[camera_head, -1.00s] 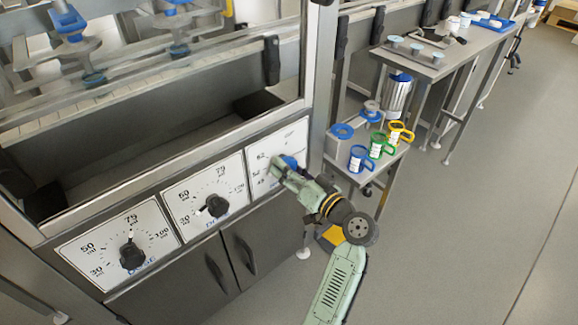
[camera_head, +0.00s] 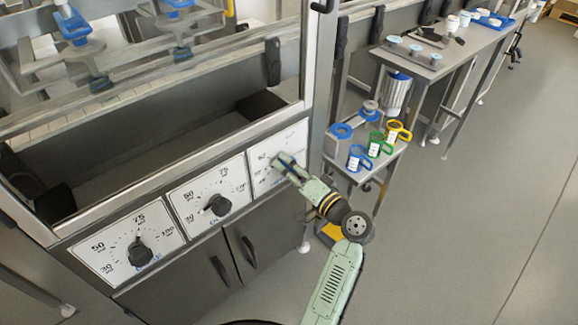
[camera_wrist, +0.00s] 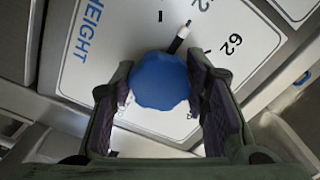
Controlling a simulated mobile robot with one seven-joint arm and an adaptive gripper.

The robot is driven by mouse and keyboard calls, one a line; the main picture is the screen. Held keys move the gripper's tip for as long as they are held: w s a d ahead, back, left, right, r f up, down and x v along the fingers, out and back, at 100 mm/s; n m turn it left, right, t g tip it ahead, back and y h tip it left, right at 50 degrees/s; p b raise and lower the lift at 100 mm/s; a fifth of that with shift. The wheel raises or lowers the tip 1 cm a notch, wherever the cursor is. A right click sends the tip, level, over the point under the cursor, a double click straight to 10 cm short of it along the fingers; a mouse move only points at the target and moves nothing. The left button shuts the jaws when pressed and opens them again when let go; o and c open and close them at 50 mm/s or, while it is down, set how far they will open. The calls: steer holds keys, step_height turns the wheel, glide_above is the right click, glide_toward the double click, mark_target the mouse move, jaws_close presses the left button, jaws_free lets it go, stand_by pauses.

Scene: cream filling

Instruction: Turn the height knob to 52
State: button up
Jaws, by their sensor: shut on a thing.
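The blue height knob (camera_wrist: 158,80) sits on a white dial plate (camera_wrist: 85,80) marked HEIGHT, in the wrist view. A pointer (camera_wrist: 180,38) with a white band and dark tip sticks out from the knob toward the upper right. A 62 mark (camera_wrist: 232,44) lies to its right; another number above is cut off at the frame edge. My gripper (camera_wrist: 160,88) is shut on the knob, one finger on each side. In the head view my gripper (camera_head: 282,161) is at the rightmost dial plate (camera_head: 295,139) and hides the knob.
Two more dials with black knobs, one in the middle (camera_head: 219,205) and one at left (camera_head: 139,253), are on the same panel. A small stand with blue, green (camera_head: 377,146) and yellow mugs is close to the right of my arm. The floor on the right is clear.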

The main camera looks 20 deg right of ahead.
stand_by(0.3)
steer(key=o, duration=1.1)
steer(key=shift+o, duration=0.2)
steer(key=v, duration=1.2)
